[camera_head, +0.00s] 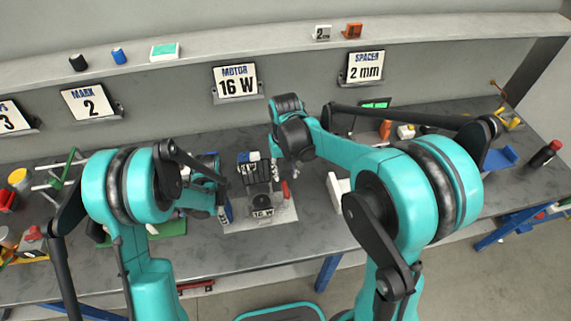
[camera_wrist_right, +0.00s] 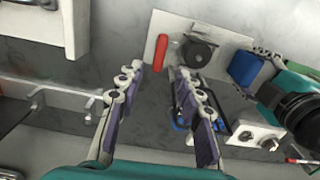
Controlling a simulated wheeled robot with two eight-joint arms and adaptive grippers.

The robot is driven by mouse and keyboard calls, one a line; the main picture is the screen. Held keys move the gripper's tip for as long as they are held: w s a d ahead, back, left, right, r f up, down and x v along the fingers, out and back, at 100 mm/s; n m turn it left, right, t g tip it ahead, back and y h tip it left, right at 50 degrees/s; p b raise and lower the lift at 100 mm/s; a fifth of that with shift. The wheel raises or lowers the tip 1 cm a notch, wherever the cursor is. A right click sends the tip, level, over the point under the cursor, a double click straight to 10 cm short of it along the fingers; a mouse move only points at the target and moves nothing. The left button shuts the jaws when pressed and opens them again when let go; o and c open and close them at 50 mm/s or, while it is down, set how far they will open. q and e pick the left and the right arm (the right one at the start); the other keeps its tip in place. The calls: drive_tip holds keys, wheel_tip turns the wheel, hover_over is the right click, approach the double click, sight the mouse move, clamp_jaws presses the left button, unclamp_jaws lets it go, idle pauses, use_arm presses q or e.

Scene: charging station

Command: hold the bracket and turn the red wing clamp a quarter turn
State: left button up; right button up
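The red wing clamp (camera_head: 285,191) stands at the right side of a fixture on a light plate (camera_head: 282,213). In the right wrist view the clamp (camera_wrist_right: 161,52) is a long red bar beside a dark round part (camera_wrist_right: 195,52). I cannot tell which part is the bracket; a dark ribbed body (camera_head: 254,172) sits on the plate. My right gripper (camera_head: 283,172) is above and near the clamp. In its wrist view (camera_wrist_right: 157,74) its fingers are apart and empty, with the clamp beyond their tips. My left gripper (camera_head: 223,196) is at the plate's left side, by a blue part (camera_wrist_right: 245,68); its grip is unclear.
A white block (camera_head: 338,188) stands right of the plate, and a green mat (camera_head: 170,228) lies to the left. Bare grey bench (camera_head: 320,225) shows between the plate and the front edge.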

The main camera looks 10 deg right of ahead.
wheel_tip(320, 180, up, 4)
drive_tip(key=shift+r, duration=0.1)
idle(0.4)
use_arm(q)
drive_tip(key=o, duration=1.5)
